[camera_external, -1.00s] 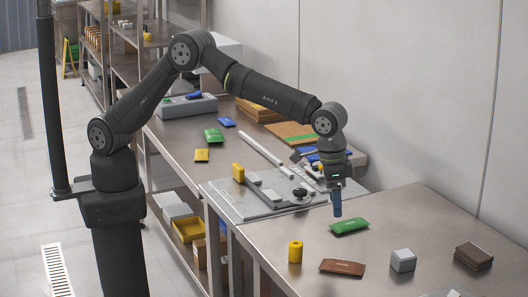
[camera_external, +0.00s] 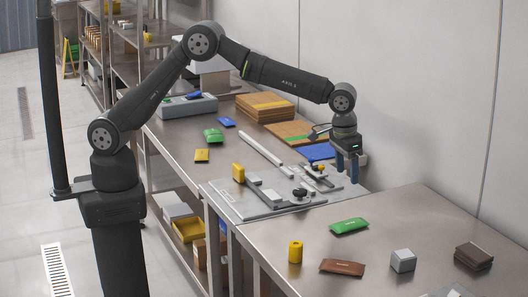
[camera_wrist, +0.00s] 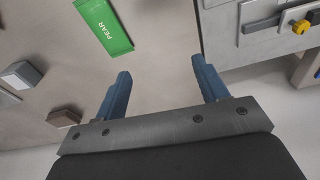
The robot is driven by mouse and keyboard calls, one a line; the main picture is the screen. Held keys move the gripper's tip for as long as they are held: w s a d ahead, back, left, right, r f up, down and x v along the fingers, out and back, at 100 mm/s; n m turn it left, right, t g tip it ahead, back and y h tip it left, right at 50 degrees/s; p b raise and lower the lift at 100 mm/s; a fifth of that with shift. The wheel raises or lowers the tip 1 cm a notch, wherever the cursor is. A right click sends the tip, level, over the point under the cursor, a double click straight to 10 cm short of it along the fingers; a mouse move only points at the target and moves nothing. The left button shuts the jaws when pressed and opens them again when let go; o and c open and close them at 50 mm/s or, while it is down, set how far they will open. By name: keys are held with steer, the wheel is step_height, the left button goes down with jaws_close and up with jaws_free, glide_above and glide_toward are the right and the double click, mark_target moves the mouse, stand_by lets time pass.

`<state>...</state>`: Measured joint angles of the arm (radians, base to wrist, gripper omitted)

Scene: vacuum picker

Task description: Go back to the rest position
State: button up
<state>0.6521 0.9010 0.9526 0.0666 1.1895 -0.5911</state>
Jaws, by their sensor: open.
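My gripper (camera_external: 350,172) hangs at the end of the arm, in the air over the far edge of the bench, near the gap between the grey fixture plate and the right tabletop. Its two blue fingers are apart, and in the wrist view (camera_wrist: 160,88) nothing is between them. A green packet (camera_external: 349,226) lies on the right tabletop, below and in front of the gripper. It also shows in the wrist view (camera_wrist: 104,25), with the word PEAR on it.
The fixture plate (camera_external: 225,190) lies left of the gripper. The wall (camera_external: 430,110) is close behind.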

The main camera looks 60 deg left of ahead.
steer(key=w+a+n, duration=0.2)
steer(key=w+a, duration=0.1)
steer(key=a, duration=0.6)
steer(key=w+a+n, duration=0.2)
steer(key=w+a, duration=0.2)
steer(key=a, duration=0.6)
steer(key=w+a+n, duration=0.2)
steer(key=w+a, duration=0.1)
steer(key=a, duration=0.6)
steer(key=shift+w+a+f+n+y, duration=0.2)
steer(key=shift+f+n+y, duration=0.1)
steer(key=shift+y, duration=0.1)
steer(key=shift+o, duration=0.4)
